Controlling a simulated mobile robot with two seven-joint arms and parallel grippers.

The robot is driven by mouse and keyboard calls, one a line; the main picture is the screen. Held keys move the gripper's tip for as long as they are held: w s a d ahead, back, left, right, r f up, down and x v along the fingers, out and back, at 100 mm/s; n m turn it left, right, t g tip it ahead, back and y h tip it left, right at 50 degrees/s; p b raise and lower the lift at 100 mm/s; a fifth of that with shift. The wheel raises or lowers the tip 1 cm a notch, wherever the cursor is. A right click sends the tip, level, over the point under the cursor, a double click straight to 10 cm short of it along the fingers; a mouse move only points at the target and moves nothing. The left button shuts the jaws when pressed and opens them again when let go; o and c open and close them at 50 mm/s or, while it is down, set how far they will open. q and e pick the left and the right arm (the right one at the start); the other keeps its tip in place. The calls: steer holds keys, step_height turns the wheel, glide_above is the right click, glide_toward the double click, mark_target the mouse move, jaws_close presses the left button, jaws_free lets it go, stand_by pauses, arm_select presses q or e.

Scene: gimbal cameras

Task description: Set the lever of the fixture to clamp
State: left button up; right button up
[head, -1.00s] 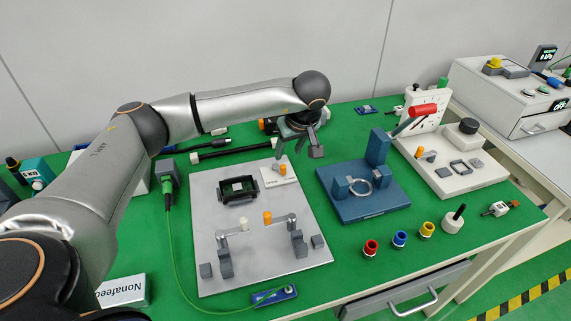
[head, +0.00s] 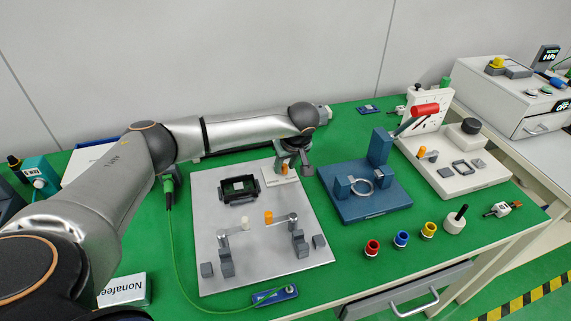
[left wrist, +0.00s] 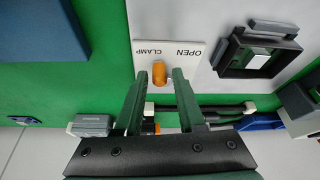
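The fixture is a grey metal plate (head: 210,250) on the green table. At its far right corner is a white label plate (left wrist: 165,40) reading CLAMP and OPEN. The orange-topped lever (left wrist: 159,75) stands at that label's edge, and it also shows in the head view (head: 284,169). In the left wrist view it lies below and between the two words; I cannot tell its exact setting. My left gripper (left wrist: 160,78) is open, its two dark green fingers on either side of the lever, with gaps visible. My right gripper is not in view.
A black frame with a small board (head: 240,189) sits left of the lever, and two levers with white and orange knobs (head: 268,216) stand in front. A blue fixture (head: 345,210) stands to the right. Black-handled tools (left wrist: 185,112) lie behind the plate.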

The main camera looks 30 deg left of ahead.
arm_select(q)
jaws_close()
steer(key=shift+w+d+n+g+b, duration=0.15)
steer(key=shift+w+n+g+b, duration=0.25)
steer(key=shift+n, duration=0.7)
steer(key=shift+o, duration=1.4)
jaws_free()
steer(key=shift+r, duration=0.1)
